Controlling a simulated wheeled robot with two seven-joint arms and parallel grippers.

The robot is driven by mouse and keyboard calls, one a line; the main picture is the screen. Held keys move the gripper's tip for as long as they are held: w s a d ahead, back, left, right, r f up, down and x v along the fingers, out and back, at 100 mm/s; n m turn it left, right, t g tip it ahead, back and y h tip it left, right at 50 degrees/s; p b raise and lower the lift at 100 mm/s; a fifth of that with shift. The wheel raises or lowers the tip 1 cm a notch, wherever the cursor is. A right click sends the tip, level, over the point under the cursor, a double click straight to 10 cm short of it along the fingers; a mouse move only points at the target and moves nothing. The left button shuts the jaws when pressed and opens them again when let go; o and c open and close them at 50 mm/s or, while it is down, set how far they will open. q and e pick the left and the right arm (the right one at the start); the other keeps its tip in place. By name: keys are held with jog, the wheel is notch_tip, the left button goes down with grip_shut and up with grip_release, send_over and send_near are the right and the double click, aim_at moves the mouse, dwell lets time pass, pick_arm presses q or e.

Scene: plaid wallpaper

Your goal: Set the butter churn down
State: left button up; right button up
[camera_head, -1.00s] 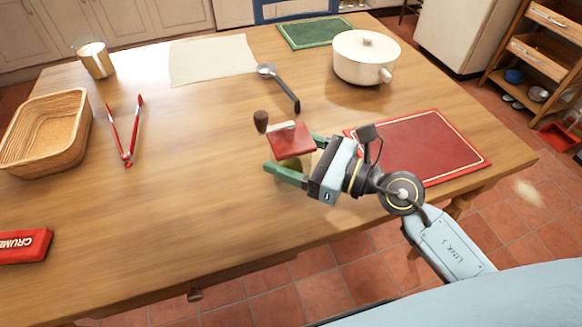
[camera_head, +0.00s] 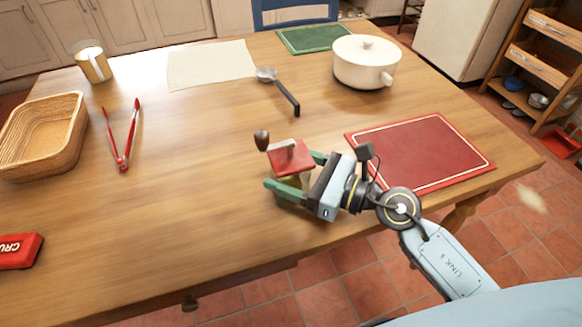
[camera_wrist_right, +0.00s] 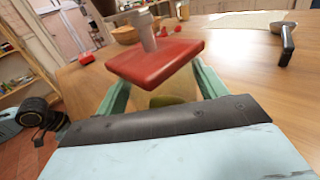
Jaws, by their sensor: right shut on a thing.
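The butter churn (camera_head: 290,156) has a red square lid, a crank with a dark wooden knob, and a see-through jar below. My right gripper (camera_head: 292,182) is shut on its jar, with one green finger on each side. In the right wrist view the churn's red lid (camera_wrist_right: 156,61) stands above the fingers, and the jar is mostly hidden behind the gripper's body. The churn looks about upright over the front part of the wooden table (camera_head: 190,200). I cannot tell whether its base touches the tabletop.
A red mat (camera_head: 425,150) lies right of the churn. A ladle (camera_head: 282,92), white pot (camera_head: 364,62), green mat (camera_head: 314,39) and cream cloth (camera_head: 211,65) lie farther back. Red tongs (camera_head: 122,137), a basket (camera_head: 42,135) and a red box (camera_head: 19,251) are left. Bare wood surrounds the churn's left side.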

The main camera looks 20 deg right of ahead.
pick_arm(q)
jog(key=shift+r, duration=0.1)
pick_arm(e)
jog(key=o, duration=1.2)
jog(key=shift+o, duration=0.2)
jog(key=shift+r, duration=0.15)
jog(key=shift+s+d+f, duration=0.2)
jog(key=shift+s+d, duration=0.25)
jog(key=shift+d, duration=0.05)
jog(key=b+v, duration=0.2)
jog(key=v, duration=0.7)
jog(key=shift+s, duration=0.1)
pick_arm(q)
notch_tip(320, 180, up, 6)
jog(key=d, duration=0.2)
jog(key=shift+s+h, duration=0.3)
jog(key=shift+s, duration=0.1)
pick_arm(e)
jog(key=shift+v, duration=0.75)
jog(key=shift+r, duration=0.1)
